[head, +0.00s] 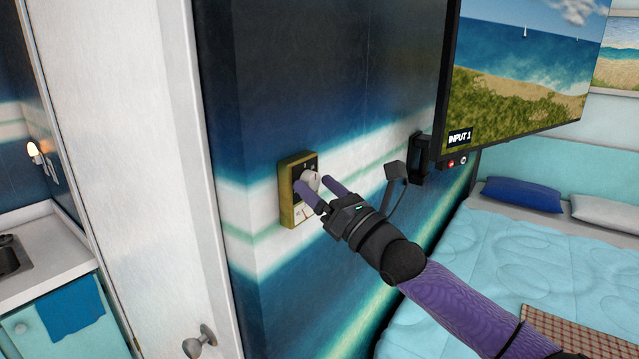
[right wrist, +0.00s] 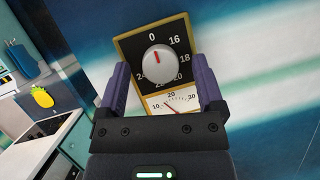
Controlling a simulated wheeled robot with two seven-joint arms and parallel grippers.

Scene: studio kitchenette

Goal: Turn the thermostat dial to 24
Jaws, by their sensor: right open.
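The thermostat (head: 287,192) is a wood-framed box on the blue and white wall. In the right wrist view its black face (right wrist: 132,50) carries 0, 16, 18, 20, 22 and 24 around a round white dial (right wrist: 166,66). The dial's red mark points up, close to 0. A white gauge (right wrist: 182,105) marked 10, 20, 30 sits below, partly hidden by my gripper. My right gripper (head: 314,184) is at the thermostat, with its purple fingers open on either side of the dial (head: 311,177). A gap shows between each finger and the dial in the right wrist view (right wrist: 162,72). My left gripper is not in view.
A wall-mounted screen (head: 520,75) and its dark bracket (head: 423,158) are to the right, above a bed (head: 450,250). A white door (head: 125,130) with a knob (head: 199,341) is to the left, beside a counter (head: 45,245). The wall around the thermostat is clear.

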